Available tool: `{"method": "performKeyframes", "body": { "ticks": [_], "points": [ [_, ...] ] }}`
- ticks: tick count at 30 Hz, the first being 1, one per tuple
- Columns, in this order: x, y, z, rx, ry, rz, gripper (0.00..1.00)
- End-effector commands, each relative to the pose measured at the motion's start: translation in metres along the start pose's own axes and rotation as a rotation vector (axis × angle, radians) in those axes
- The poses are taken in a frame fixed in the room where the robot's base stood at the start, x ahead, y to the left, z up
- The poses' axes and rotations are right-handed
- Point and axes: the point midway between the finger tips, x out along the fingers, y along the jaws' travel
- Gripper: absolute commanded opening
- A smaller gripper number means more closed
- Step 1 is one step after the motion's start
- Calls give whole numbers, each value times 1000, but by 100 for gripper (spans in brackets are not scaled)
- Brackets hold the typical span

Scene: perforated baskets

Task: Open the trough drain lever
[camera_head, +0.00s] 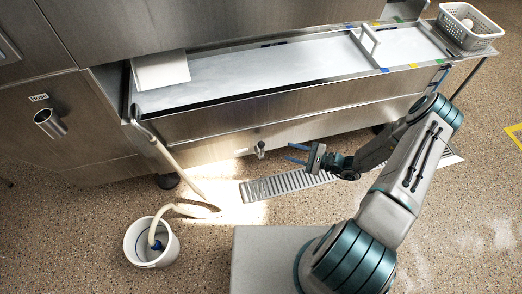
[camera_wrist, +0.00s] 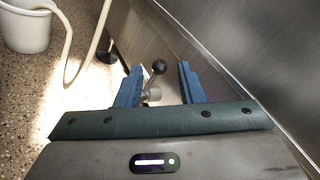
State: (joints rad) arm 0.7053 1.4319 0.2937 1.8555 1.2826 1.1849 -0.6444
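The drain lever (camera_head: 260,149) is on a small valve low under the front of the steel trough (camera_head: 230,119). In the wrist view the lever (camera_wrist: 157,69) shows a black ball knob on a thin rod, tilted up, with a grey valve body at its base. My gripper (camera_head: 290,154) is to the right of the lever in the head view, its blue fingers pointing left toward it, with a gap between. In the wrist view my gripper (camera_wrist: 158,84) is open, and the lever appears between the two fingers, beyond their tips. Whether anything touches cannot be told.
A white bucket (camera_head: 135,251) with a hose (camera_head: 186,185) stands on the floor at left. A floor grate (camera_head: 285,185) lies below the trough. A perforated basket (camera_head: 481,31) sits at the trough's right end. The steel trough wall (camera_wrist: 235,50) is close on the right in the wrist view.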

Motion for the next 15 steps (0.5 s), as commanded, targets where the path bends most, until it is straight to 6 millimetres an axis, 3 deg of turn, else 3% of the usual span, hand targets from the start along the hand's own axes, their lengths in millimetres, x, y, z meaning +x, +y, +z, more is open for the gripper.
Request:
{"method": "performKeyframes", "body": {
  "ticks": [1, 6, 11, 15],
  "points": [
    [2, 12, -18, 25, 5, -46, 34],
    [3, 26, -44, 67, 22, -147, 34],
    [8, 29, -50, 77, 28, -174, 34],
    [26, 27, -51, 77, 27, -172, 34]
  ]
}}
